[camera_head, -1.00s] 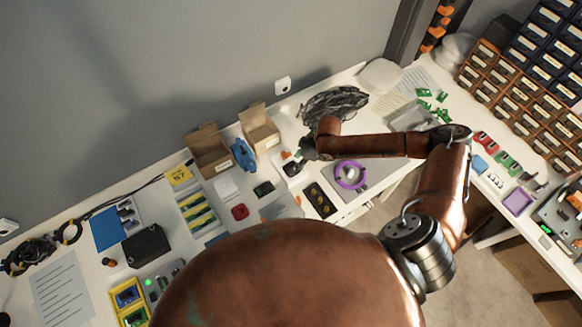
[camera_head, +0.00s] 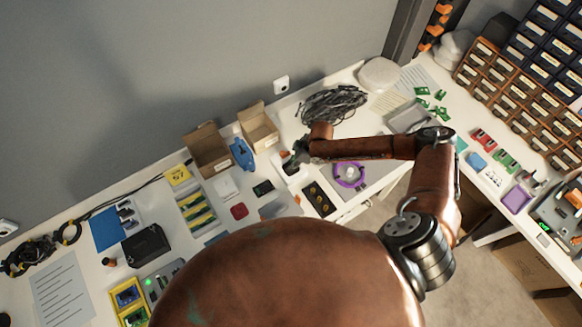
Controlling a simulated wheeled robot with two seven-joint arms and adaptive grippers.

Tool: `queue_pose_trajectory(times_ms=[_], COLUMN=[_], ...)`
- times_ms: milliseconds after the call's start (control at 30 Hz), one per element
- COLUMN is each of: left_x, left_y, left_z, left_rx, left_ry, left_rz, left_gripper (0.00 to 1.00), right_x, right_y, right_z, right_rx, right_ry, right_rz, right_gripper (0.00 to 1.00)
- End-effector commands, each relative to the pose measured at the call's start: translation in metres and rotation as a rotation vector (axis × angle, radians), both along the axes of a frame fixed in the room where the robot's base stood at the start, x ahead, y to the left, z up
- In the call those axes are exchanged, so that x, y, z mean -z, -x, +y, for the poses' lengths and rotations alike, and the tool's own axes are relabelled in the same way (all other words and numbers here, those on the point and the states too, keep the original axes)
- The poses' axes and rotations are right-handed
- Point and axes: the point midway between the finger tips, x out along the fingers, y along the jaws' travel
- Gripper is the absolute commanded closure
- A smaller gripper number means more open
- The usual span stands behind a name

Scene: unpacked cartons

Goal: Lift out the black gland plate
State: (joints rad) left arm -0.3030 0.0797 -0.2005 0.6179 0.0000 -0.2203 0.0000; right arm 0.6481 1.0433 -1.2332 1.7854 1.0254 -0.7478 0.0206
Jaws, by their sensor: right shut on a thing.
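A black plate with several round brass-yellow fittings (camera_head: 319,198) lies on the bench below my right forearm; it looks like the gland plate. My right gripper (camera_head: 291,163) is left of my forearm, up and to the left of that plate and apart from it in the picture. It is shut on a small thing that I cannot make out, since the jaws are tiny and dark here. A white item (camera_head: 291,174) shows just below the jaws. My left gripper is not in view.
A red item (camera_head: 239,211) is lower left.

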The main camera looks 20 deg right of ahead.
Motion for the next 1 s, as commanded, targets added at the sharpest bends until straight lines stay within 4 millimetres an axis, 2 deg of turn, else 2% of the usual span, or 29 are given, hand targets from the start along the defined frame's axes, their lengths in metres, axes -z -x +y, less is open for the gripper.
queue_pose_trajectory(times_ms=[133, 567, 767, 1000], left_x=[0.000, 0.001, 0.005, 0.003], left_y=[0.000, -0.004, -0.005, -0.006], left_z=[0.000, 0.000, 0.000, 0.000], left_rx=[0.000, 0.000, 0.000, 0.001], left_ry=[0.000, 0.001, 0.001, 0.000], left_rz=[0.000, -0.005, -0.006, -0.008], left_gripper=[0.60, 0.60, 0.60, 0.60], right_x=[0.000, -0.005, -0.034, -0.088], right_y=[0.000, 0.000, -0.001, 0.047], right_z=[0.000, 0.000, 0.000, -0.011], right_rx=[0.000, 0.000, 0.000, -0.001], right_ry=[0.001, 0.001, 0.000, 0.003], right_rz=[0.001, -0.001, -0.003, 0.000], right_gripper=[1.00, 1.00, 1.00, 1.00])
